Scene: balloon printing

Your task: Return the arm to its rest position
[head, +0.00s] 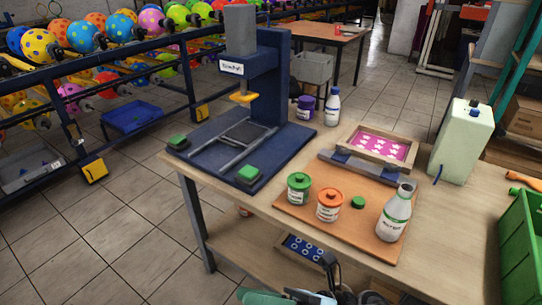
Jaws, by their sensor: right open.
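My right gripper (328,284) shows at the bottom edge of the head view, in front of the near side of the wooden table (450,252). Only its dark upper parts are in the picture, and the rest is cut off by the frame edge. It is open, and I see nothing held in it. It is apart from the items on the tabletop. My left gripper is not in view.
A blue press (268,75) stands on the table's left part. An orange board (340,228) holds a green jar (299,187), an orange jar (329,205) and a white bottle (394,215). A green crate (520,250) is at right. Balloon racks stand at left.

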